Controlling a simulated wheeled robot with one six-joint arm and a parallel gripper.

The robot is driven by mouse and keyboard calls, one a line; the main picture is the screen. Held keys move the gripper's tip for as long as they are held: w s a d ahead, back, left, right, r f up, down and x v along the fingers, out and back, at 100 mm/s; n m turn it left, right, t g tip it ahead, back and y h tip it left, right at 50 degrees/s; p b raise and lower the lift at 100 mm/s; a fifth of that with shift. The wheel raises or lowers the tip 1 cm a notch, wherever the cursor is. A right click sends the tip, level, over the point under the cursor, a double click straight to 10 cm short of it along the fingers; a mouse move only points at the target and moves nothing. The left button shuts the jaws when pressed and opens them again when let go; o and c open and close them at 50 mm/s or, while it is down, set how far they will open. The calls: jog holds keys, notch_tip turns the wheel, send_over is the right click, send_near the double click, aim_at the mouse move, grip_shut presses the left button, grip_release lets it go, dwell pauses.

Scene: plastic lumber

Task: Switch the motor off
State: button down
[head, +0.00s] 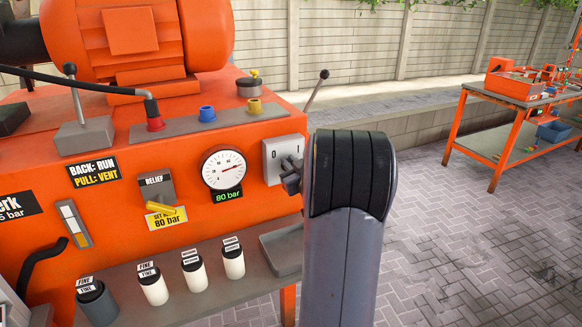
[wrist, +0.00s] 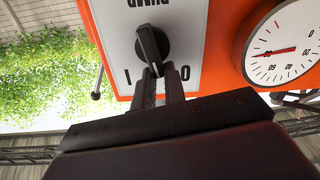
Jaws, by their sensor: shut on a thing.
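The motor switch is a dark rotary knob (wrist: 151,45) on a pale plate (wrist: 190,30), marked I and O. The wrist view shows it upside down. In the head view the switch plate (head: 270,160) is on the right end of the orange machine's front, beside the gauge. My gripper (wrist: 160,78) is shut on the lower end of the knob in the wrist view. The knob stands roughly between the two marks; which one it points to is unclear. In the head view my gripper (head: 291,177) is at the plate and my arm hides part of it.
A pressure gauge (head: 224,168) reading 80 bar is left of the switch. A relief valve with a yellow handle (head: 166,215) and a lever (head: 75,95) are farther left. Several labelled bottles stand on the lower shelf. An orange bench (head: 500,130) stands at the right, with open paving between.

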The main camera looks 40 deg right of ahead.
jog(key=n+b, duration=0.1)
jog(key=f+n+b, duration=0.1)
jog(key=n+b, duration=0.2)
jog(key=b, duration=0.1)
jog(key=shift+a+f+n+g, duration=0.3)
jog(key=shift+a+f, duration=0.1)
jog(key=c, duration=1.5)
grip_release()
jog(key=shift+d, duration=0.15)
jog(key=shift+o, duration=0.2)
jog(key=shift+r, duration=0.3)
jog(key=v, duration=1)
jog(key=shift+s+a+b, duration=0.2)
jog(key=shift+s+b, duration=0.15)
